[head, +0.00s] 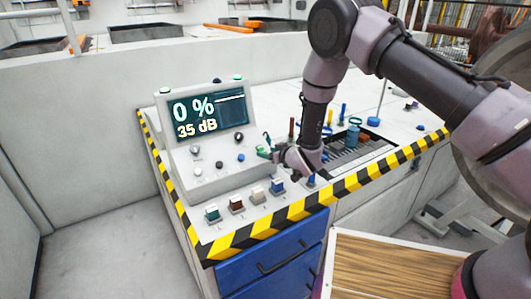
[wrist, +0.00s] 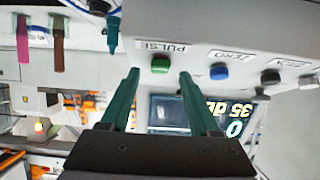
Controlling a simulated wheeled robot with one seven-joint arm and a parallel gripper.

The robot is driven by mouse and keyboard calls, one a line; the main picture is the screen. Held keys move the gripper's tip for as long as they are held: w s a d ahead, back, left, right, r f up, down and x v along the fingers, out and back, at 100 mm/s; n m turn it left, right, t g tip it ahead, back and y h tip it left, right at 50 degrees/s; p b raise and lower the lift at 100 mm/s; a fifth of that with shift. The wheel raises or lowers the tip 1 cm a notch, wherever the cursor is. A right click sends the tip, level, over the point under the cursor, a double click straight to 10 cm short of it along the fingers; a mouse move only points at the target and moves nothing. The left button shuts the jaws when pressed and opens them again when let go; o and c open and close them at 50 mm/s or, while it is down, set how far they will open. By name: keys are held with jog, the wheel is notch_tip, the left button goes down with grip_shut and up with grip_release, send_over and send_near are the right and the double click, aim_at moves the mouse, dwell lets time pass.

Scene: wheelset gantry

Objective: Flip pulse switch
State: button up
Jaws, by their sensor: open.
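The label reading PULSE (wrist: 163,47) shows upside down in the wrist view, right beside a small green switch knob (wrist: 160,64). My gripper (wrist: 159,74) is open there, with one dark green finger on each side of the knob in the picture. I cannot tell whether either finger touches it. In the head view my gripper (head: 265,146) is at the right side of the sloped console (head: 185,182), and the pulse switch is hidden or too small to make out there.
More knobs (wrist: 219,72) sit in the same row. The console screen (head: 208,115) reads 0 % and 35 dB. Several coloured switches (head: 236,204) stand along the front, by a yellow-black striped edge (head: 290,212). Upright tools (head: 343,112) stand at the right.

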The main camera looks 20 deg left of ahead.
aim_at(261, 150)
jog(key=shift+x, duration=1.1)
